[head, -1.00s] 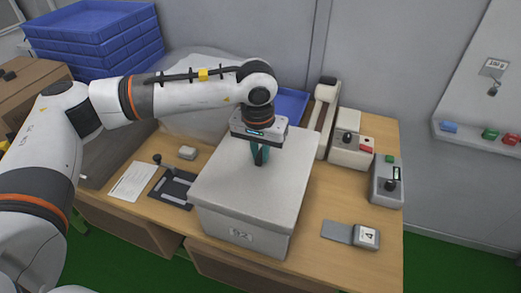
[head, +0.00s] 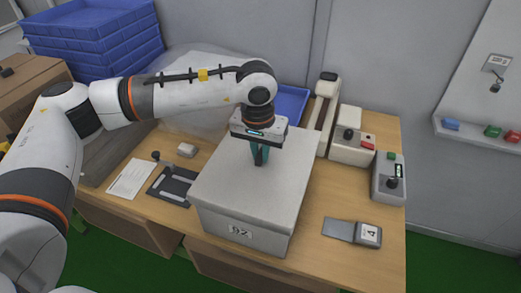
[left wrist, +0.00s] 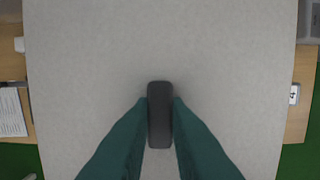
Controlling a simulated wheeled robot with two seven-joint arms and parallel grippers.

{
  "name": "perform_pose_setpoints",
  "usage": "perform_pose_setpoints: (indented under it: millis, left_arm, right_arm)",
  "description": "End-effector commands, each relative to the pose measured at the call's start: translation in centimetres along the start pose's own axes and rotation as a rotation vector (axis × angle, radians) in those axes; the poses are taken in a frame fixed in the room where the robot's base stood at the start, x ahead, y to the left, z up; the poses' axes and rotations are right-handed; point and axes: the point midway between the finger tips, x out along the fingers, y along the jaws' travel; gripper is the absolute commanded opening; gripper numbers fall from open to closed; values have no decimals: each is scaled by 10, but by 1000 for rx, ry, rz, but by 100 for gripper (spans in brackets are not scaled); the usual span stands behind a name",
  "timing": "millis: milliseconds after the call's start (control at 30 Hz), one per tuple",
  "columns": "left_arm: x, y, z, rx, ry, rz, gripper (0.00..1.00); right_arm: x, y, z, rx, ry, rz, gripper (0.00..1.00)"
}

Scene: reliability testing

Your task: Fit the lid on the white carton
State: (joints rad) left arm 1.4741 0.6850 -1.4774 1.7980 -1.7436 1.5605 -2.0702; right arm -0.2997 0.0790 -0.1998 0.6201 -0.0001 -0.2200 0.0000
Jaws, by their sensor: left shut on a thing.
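The white carton (head: 240,231) stands on the wooden table and carries a label on its front face. The pale lid (head: 225,180) lies over the top of the carton, its edges close to the carton's walls. My left gripper (head: 259,158) points down at the lid's middle. In the left wrist view its teal fingers (left wrist: 159,125) are shut on the lid's dark handle (left wrist: 159,92), and the lid's flat top (left wrist: 230,60) fills most of the picture. The lid's far edge is partly hidden by my gripper in the head view. My right gripper is not in view.
The table (head: 310,265) also holds a grey device (head: 388,178), a control box (head: 353,143), a tagged grey piece (head: 353,232), a black fixture (head: 173,187) and a paper sheet (head: 131,178). Blue trays (head: 95,45) are stacked at the back left.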

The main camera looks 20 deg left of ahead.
Motion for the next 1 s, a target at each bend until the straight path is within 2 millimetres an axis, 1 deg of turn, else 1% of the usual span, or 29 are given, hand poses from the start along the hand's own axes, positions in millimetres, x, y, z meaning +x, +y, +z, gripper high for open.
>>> perform_pose_setpoints:
  millis: [567,1000]
  left_arm:
    - [2,0,0,0,0,0,0]
    - [8,0,-1,0,0,0,0]
  right_arm:
    - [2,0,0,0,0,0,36]
    - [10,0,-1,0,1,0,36]
